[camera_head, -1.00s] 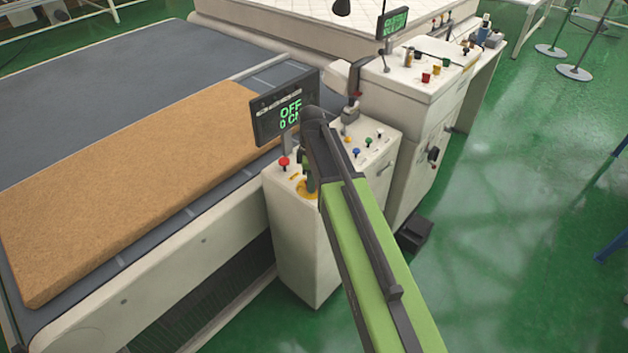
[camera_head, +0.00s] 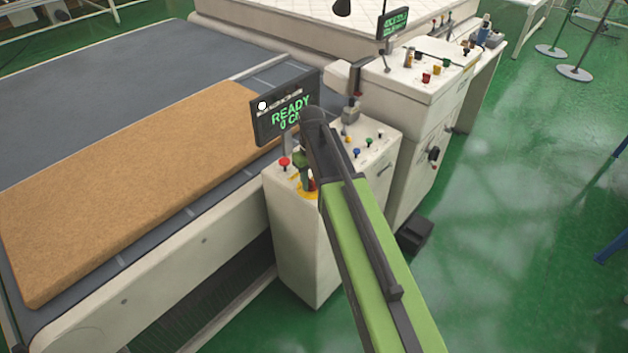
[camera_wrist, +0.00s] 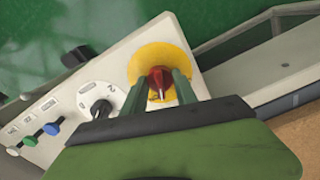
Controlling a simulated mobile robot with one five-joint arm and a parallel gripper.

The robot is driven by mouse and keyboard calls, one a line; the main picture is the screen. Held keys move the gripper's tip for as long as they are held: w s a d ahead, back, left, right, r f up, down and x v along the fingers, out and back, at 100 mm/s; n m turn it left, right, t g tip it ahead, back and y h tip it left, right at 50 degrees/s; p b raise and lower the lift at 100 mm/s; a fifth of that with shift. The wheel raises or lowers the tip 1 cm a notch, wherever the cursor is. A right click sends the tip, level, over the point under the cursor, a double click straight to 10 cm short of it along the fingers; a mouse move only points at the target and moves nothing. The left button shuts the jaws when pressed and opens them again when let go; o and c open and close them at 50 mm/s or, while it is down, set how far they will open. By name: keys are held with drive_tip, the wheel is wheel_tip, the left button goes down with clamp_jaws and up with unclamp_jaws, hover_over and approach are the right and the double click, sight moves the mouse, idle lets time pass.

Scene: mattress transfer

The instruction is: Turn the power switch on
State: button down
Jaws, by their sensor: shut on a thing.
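The power switch (camera_wrist: 161,82) is a red knob on a round yellow plate (camera_wrist: 150,60), seen in the wrist view. My gripper (camera_wrist: 158,85) is shut on it, one green finger on each side. In the head view the gripper (camera_head: 306,176) is over the yellow plate on the near control box (camera_head: 300,240), and my arm partly hides the switch. The display (camera_head: 288,108) above the box reads READY in green, with a second line partly hidden and a white round light lit at its upper left.
A brown mattress slab (camera_head: 130,185) lies on the grey conveyor to the left. A red button (camera_head: 284,162) and small coloured buttons are close to the gripper. A black dial (camera_wrist: 101,108) sits beside the switch.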

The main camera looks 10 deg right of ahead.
sight(312, 180)
drive_tip(key=m, duration=0.5)
drive_tip(key=shift+w+m, duration=0.15)
drive_tip(key=shift+m, duration=0.15)
idle(0.5)
drive_tip(key=c, duration=1)
unclamp_jaws()
drive_tip(key=shift+o, duration=0.2)
drive_tip(key=shift+r+p, duration=0.25)
drive_tip(key=shift+p, duration=0.05)
wheel_tip(312, 180, up, 17)
drive_tip(key=p, duration=1.6)
drive_tip(key=shift+p, duration=0.4)
